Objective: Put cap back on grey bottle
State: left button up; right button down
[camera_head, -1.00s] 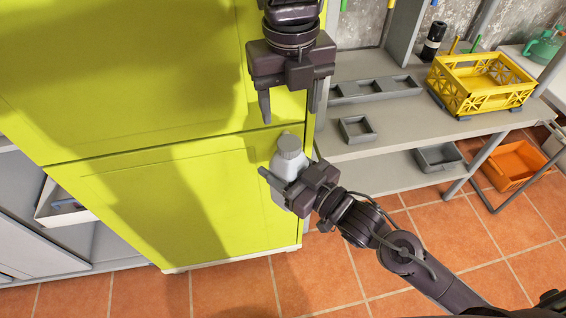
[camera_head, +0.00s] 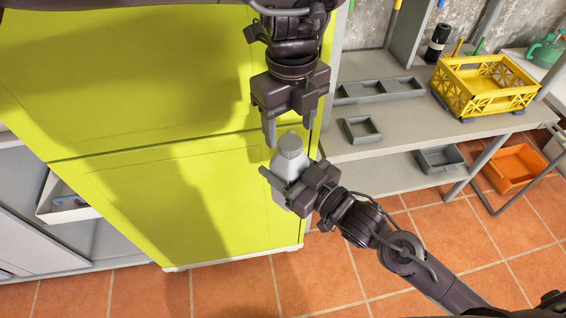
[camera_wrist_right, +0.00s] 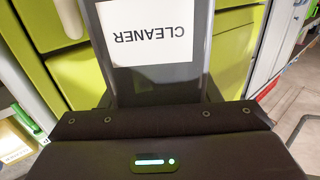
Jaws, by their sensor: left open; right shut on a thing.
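My right gripper (camera_head: 291,180) is shut on the grey bottle (camera_head: 286,165) and holds it up in front of the yellow-green cabinet. The bottle is roughly upright, leaning slightly in the head view. A grey ribbed cap (camera_head: 291,142) shows on its top; I cannot tell how firmly it sits. In the right wrist view the bottle (camera_wrist_right: 204,60) shows a white label reading "CLEANER" upside down. My left gripper (camera_head: 290,134) is open, pointing down just above the bottle. Its fingertips lie either side of the cap in the head view; contact cannot be told.
The yellow-green cabinet (camera_head: 150,200) stands close behind both grippers. To the right, a grey shelf unit (camera_head: 400,128) carries a small grey tray (camera_head: 361,130), a yellow crate (camera_head: 484,88) and a black bottle (camera_head: 436,43). An orange bin (camera_head: 515,168) sits lower right.

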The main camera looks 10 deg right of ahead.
aim_at(290, 141)
pick_arm(q)
jog(key=shift+s+f, duration=0.1)
jog(key=shift+f, duration=1.5)
jog(key=c, duration=1.1)
jog(key=o, duration=1.2)
jog(key=shift+c, duration=0.2)
notch_tip(290, 141, up, 12)
